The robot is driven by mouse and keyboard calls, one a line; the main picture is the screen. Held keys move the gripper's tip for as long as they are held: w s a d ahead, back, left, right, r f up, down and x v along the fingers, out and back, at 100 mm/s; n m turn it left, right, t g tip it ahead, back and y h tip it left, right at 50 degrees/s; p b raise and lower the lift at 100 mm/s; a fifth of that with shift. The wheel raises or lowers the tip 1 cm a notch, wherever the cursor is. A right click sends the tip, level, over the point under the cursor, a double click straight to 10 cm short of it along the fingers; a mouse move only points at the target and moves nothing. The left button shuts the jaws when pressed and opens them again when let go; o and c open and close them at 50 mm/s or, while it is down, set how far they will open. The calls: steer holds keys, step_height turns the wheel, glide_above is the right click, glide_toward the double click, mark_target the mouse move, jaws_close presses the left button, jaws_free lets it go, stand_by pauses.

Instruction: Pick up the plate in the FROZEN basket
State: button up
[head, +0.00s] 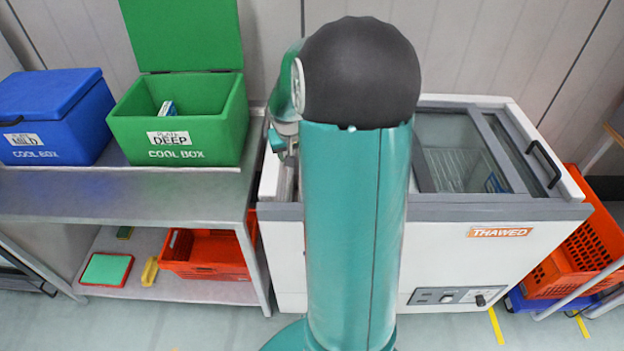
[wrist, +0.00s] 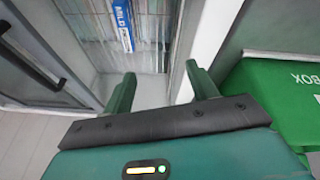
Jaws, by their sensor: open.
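My gripper (wrist: 160,88) is open and empty, with its two green fingers over the open part of the chest freezer. In the wrist view a narrow blue and white pack (wrist: 122,27), its lettering seeming to read MILD, stands in or by a wire basket (wrist: 152,30) beyond the fingers. The pack is apart from the fingers. No FROZEN label is legible, and I cannot tell whether the pack is the plate. In the head view the freezer (head: 440,245) bears a THAWED label, and my arm hides its left opening and my gripper. A small blue item (head: 492,183) shows through its glass.
A green cool box (head: 195,130), lid up, holds a small pack (head: 167,108) and stands left of the freezer; its side is close right of my gripper in the wrist view. A shut blue cool box (head: 55,118) stands farther left. The freezer's handle (head: 543,163) sticks up.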

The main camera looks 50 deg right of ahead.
steer(key=s+d+f+m, duration=0.1)
steer(key=d+f, duration=0.4)
steer(key=f, duration=0.2)
steer(key=s+d+f+m, duration=0.1)
steer(key=d+f, duration=0.4)
steer(key=f, duration=0.2)
steer(key=s+d+f+m, duration=0.1)
steer(key=d+f, duration=0.4)
steer(key=f, duration=0.3)
steer(key=shift+d+y, duration=0.15)
steer(key=shift+y, duration=0.15)
steer(key=shift+w+a+x, duration=0.1)
steer(key=shift+a+x, duration=0.05)
steer(key=shift+x, duration=1.2)
steer(key=shift+w+a+x, duration=0.15)
steer(key=shift+x, duration=1.2)
steer(key=shift+c, duration=0.2)
steer(key=c, duration=1.1)
jaws_close()
steer(key=shift+r, duration=0.15)
